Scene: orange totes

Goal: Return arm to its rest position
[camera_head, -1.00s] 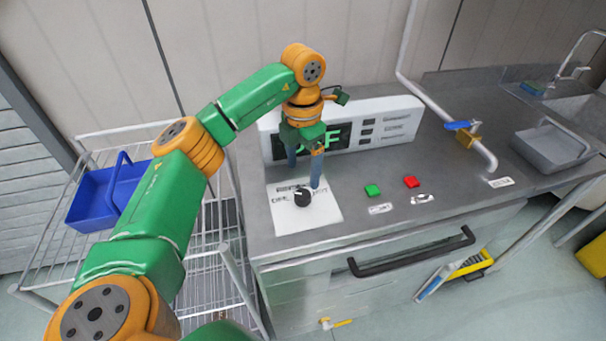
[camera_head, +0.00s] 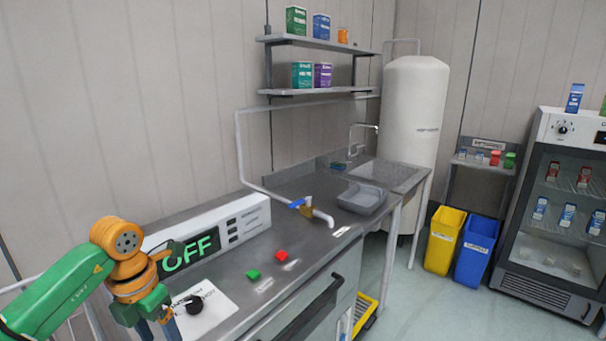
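My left arm comes in from the lower left, with its orange wrist and green gripper body low in the picture. Two blue-grey fingers of my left gripper (camera_head: 159,331) point down and show a gap between them, with their lower ends near the picture's bottom edge. They are beside the black knob (camera_head: 194,305) on its white plate (camera_head: 217,299), left of it in the picture. I see nothing between the fingers. My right gripper is out of view.
A white display box (camera_head: 238,224) reading OFF stands behind the plate. The steel counter (camera_head: 252,294) carries a green button (camera_head: 253,274), a red button (camera_head: 282,255), a pipe with a blue-handled valve (camera_head: 298,203) and a grey tub (camera_head: 362,198). A fridge (camera_head: 555,215) and bins (camera_head: 443,240) stand at right.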

